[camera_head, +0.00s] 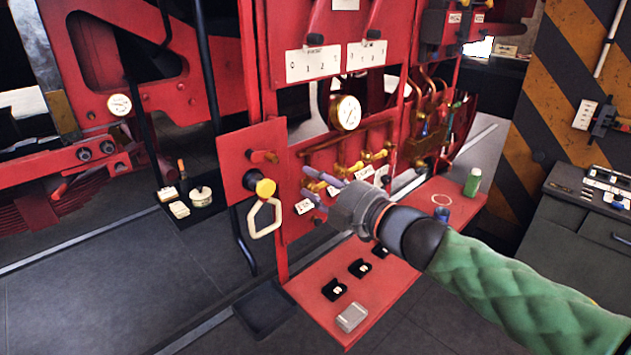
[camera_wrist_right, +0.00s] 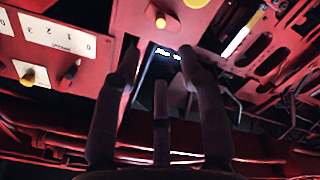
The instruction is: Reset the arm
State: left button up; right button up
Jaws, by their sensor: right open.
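My right arm, in a green quilted sleeve, reaches in from the lower right in the head view. Its gripper (camera_head: 315,188) is open, pointing left at the red machine's front, just right of a yellow knob (camera_head: 265,188) and a cream loop handle (camera_head: 265,219). I see nothing between its fingers. In the wrist view the open right gripper (camera_wrist_right: 160,72) has its fingers spread before a red panel (camera_wrist_right: 160,25) and a dark gap. I cannot tell whether a fingertip touches the panel. My left gripper is not in view.
A red shelf (camera_head: 311,283) below my arm holds small black holders, a silver box (camera_head: 351,317) and a green bottle (camera_head: 472,182). A pressure gauge (camera_head: 346,113) and brass valves (camera_head: 375,157) are behind the gripper. A grey cabinet (camera_head: 570,215) stands right. Floor at lower left is clear.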

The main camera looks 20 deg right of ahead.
jog(key=w+a+f+m+g, duration=0.2)
jog(key=f+m, duration=0.1)
jog(key=f, duration=1)
jog(key=w+a+f+m+g+h, duration=0.1)
jog(key=w+a+f+m+g, duration=0.15)
jog(key=f, duration=0.95)
jog(key=w+a+f+m+g, duration=0.1)
jog(key=a+f+m+g, duration=0.2)
jog(key=f, duration=1)
jog(key=s+a+f+m+g, duration=0.15)
jog(key=s+f, duration=0.25)
jog(key=f, duration=0.4)
jog(key=s+a+f+m+g, duration=0.1)
jog(key=s+f+m+g, duration=0.2)
jog(key=f, duration=0.5)
jog(key=s+a+f+m+g, duration=0.1)
jog(key=s+f+m+g, duration=0.1)
jog(key=s+f, duration=0.5)
jog(key=s+a+f+m+g+h, duration=0.1)
jog(key=s+a+f+m+g, duration=0.1)
jog(key=s+f, duration=0.4)
jog(key=s, duration=0.5)
jog(key=shift+s+a+f+g+b, duration=0.2)
jog(key=shift+s+f+g+b, duration=0.1)
jog(key=shift+f+b, duration=0.05)
